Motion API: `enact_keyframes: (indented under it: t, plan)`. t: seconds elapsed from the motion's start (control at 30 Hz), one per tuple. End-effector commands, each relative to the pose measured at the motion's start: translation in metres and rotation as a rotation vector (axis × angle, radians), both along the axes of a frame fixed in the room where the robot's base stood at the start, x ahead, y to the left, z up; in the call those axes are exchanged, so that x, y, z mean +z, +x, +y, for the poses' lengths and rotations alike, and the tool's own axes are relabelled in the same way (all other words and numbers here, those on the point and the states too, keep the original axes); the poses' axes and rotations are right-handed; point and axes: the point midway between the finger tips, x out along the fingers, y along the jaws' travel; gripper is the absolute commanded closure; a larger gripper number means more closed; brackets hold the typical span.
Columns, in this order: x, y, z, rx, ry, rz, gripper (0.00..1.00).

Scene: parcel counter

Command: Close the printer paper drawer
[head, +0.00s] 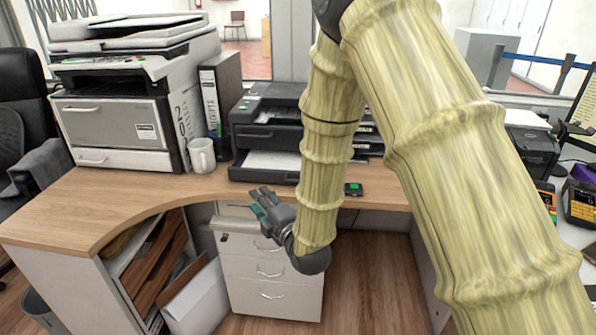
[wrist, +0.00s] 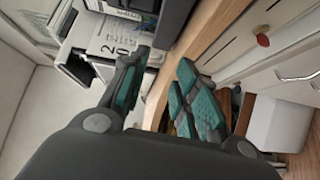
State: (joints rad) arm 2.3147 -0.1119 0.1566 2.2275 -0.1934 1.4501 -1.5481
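A black printer (head: 270,120) stands on the wooden desk, near the middle of the head view. Its paper drawer (head: 262,175) sticks out at the front, with white paper (head: 272,161) showing in it. My gripper (head: 262,207) is in front of and below this drawer, near the desk's front edge, and apart from the drawer. In the wrist view my gripper (wrist: 163,85) has its two teal-padded fingers spread with nothing between them. My arm hides the printer's right side.
A large grey-white copier (head: 120,110), a white mug (head: 201,155) and a binder (head: 220,95) stand left of the printer. A small device with a green screen (head: 353,189) lies to the right. A white drawer cabinet (head: 270,275) stands beneath the desk (head: 100,205).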

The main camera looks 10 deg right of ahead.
Motion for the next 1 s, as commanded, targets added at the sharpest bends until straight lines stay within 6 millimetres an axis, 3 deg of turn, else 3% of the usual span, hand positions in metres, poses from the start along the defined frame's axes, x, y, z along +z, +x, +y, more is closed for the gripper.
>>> enact_keyframes:
  t: [0.03, 0.7, 1.0]
  plan:
    - [0.012, -0.001, -0.008, -0.017, 0.005, 0.011, 0.70]
    - [0.030, -0.034, -0.107, -0.234, 0.006, 0.131, 0.70]
    - [0.027, -0.049, -0.132, -0.291, -0.005, 0.162, 0.70]
